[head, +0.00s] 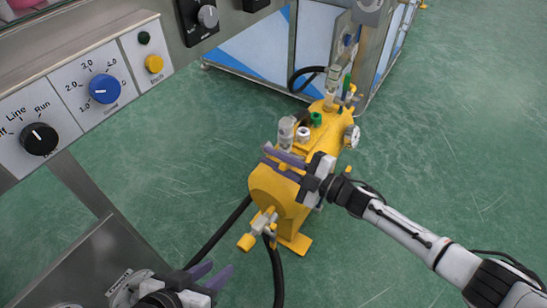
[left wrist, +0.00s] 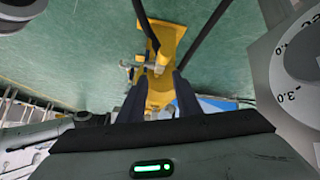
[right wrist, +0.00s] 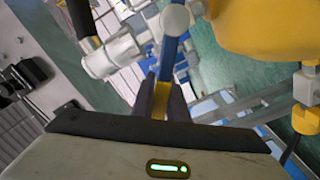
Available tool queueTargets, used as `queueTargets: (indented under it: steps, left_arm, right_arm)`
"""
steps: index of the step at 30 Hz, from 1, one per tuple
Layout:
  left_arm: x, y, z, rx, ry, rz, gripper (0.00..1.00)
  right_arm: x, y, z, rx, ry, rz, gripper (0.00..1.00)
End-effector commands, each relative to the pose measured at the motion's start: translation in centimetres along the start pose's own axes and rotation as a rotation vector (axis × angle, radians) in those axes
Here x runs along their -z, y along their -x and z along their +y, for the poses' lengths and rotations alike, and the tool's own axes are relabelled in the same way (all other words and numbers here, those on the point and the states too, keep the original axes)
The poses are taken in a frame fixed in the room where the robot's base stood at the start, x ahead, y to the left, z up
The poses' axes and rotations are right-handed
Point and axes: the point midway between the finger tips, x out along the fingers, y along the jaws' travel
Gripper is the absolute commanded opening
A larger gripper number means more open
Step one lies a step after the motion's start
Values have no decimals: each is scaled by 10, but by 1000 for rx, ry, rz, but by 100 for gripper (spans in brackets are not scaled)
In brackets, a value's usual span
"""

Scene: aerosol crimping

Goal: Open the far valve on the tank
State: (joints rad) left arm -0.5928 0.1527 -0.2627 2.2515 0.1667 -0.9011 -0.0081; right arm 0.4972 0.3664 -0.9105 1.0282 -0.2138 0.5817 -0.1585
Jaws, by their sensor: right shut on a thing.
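The yellow tank (head: 275,185) stands on the floor in the middle of the head view, with a gauge (head: 352,136) and fittings on top. A valve with a yellow handle (head: 247,242) is at its near end; small yellow-handled fittings (head: 352,90) show at its far end. My right gripper (head: 284,163) is over the near part of the tank. In the right wrist view, its fingers (right wrist: 160,98) are shut on a small yellow piece, likely a valve handle; which valve is unclear. My left gripper (head: 209,273) is open and empty, low in front of the tank, also seen in the left wrist view (left wrist: 160,98).
A control panel with a blue knob (head: 104,89), black knob (head: 40,139) and yellow button (head: 154,64) is at the left. Black hoses (head: 222,232) run from the tank. A blue-and-white cabinet (head: 318,38) stands behind it. The green floor at the right is clear.

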Motion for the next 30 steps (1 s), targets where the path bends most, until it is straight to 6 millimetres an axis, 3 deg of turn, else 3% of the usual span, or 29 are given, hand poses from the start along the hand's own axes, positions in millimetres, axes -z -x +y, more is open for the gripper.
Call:
queueTargets:
  steps: [2, 3, 6, 17, 30]
  left_arm:
    - [0, 0, 0, 0, 0, 0, 31]
    - [0, 0, 0, 0, 0, 0, 31]
    - [0, 0, 0, 0, 0, 0, 31]
    - [3, 2, 0, 1, 1, 3, 31]
    - [3, 17, -7, 41, 36, 58, 31]
  right_arm:
    - [0, 1, -1, 1, 0, 1, 0]
    - [0, 1, -1, 1, 0, 1, 20]
    - [0, 1, -1, 1, 1, 0, 32]
    - [0, 7, 0, 2, 1, -2, 32]
    - [0, 86, 0, 2, -1, -2, 32]
